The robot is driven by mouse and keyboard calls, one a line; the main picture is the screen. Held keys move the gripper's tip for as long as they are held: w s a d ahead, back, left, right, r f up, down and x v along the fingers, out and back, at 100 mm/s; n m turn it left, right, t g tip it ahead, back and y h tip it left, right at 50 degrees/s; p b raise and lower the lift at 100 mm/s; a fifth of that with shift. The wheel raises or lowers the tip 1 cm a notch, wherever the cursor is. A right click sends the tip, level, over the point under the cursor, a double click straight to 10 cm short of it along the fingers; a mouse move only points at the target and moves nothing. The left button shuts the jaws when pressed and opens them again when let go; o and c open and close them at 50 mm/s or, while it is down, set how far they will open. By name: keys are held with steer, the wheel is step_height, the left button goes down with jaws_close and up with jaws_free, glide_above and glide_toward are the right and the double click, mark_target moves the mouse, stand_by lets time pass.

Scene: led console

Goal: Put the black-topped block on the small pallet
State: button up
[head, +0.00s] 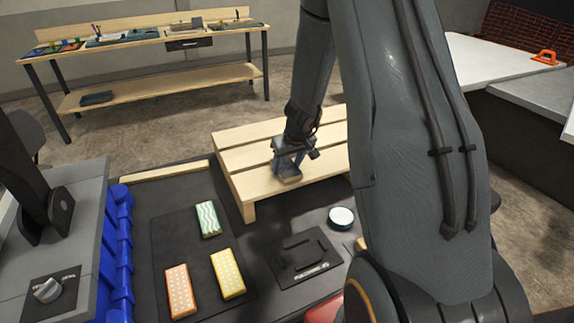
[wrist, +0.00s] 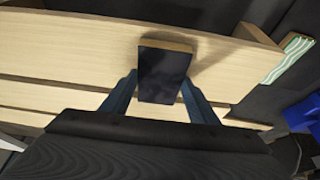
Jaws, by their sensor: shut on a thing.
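The black-topped block (wrist: 165,75) has a dark top face and a pale wooden side along its far edge in the wrist view. My gripper (wrist: 160,84) is shut on it, with one finger on each side. In the head view my gripper (head: 288,165) is over the near-left part of the small pallet (head: 240,146), a slatted pale wood platform. The pallet boards also show beneath the block in the wrist view (wrist: 70,38). A shadow falls beside the block. I cannot tell whether the block touches the boards. My arm hides the pallet's right side.
A white round item (head: 341,217) and a black plate (head: 303,258) lie in front. Blue bins (head: 117,240) line the left.

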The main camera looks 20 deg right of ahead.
steer(key=shift+f, duration=0.15)
steer(key=o, duration=1.1)
steer(key=shift+r, duration=0.25)
steer(key=p+v, duration=0.2)
steer(key=v, duration=1)
steer(key=s+a+r+g, duration=0.1)
steer(key=s+a, duration=0.6)
steer(key=s, duration=0.3)
steer(key=s+a+r+g, duration=0.1)
steer(key=s+a+r, duration=0.1)
steer(key=s+a, duration=0.4)
steer(key=s, duration=0.4)
steer(key=shift+a+r, duration=0.3)
steer(key=shift+a, duration=0.1)
